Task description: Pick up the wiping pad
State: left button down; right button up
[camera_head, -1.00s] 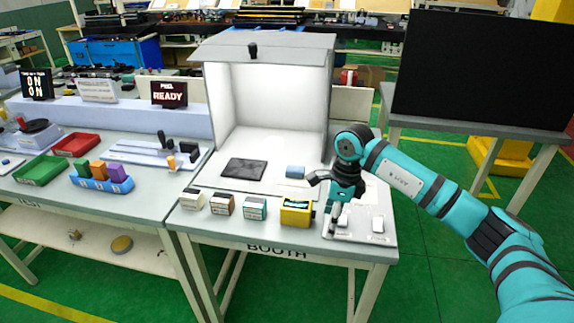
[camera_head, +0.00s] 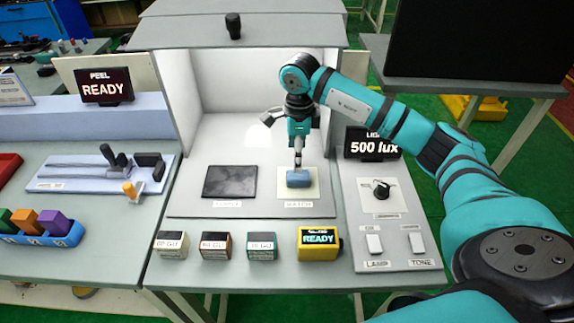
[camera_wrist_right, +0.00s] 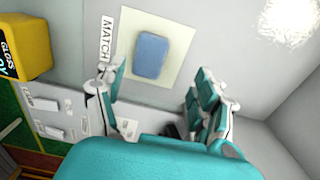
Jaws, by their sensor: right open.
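A small blue pad (camera_head: 299,179), which looks like the wiping pad, lies on a cream square labelled MATCH (camera_head: 312,190) on the booth floor. It also shows in the right wrist view (camera_wrist_right: 152,55), lying flat inside the cream square (camera_wrist_right: 176,40). My right gripper (camera_head: 298,160) points down just above the pad in the head view. In the right wrist view its two fingers (camera_wrist_right: 157,88) are spread wide with nothing between them, and the pad lies beyond the tips. My left gripper is not in view.
A dark panel (camera_head: 230,181) lies left of the pad. Several small blocks and a yellow READY box (camera_head: 319,243) stand along the front. A control plate with a knob (camera_head: 381,188) and switches is at the right. The booth's walls and roof (camera_head: 237,33) surround the pad.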

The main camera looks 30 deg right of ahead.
aim_at(298, 174)
jog(key=shift+s+f+p, duration=0.3)
jog(key=shift+s+f, duration=0.35)
jog(key=shift+f, duration=0.05)
jog(key=shift+s+a+f+p, duration=0.1)
jog(key=shift+s+f+p, duration=0.05)
jog(key=shift+f+p, duration=0.35)
jog(key=shift+s+a+f+p, duration=0.1)
jog(key=shift+f+p, duration=0.15)
jog(key=shift+f, duration=0.35)
notch_tip(298, 174, down, 3)
jog(key=shift+w+r+p, duration=0.15)
jog(key=shift+r+p, duration=0.05)
jog(key=shift+p, duration=0.1)
jog(key=shift+f, duration=0.35)
jog(key=c, duration=1)
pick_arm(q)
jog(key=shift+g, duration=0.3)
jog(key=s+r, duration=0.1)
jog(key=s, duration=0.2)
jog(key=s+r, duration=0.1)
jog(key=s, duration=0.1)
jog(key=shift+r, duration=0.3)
pick_arm(e)
jog(key=shift+c, duration=0.2)
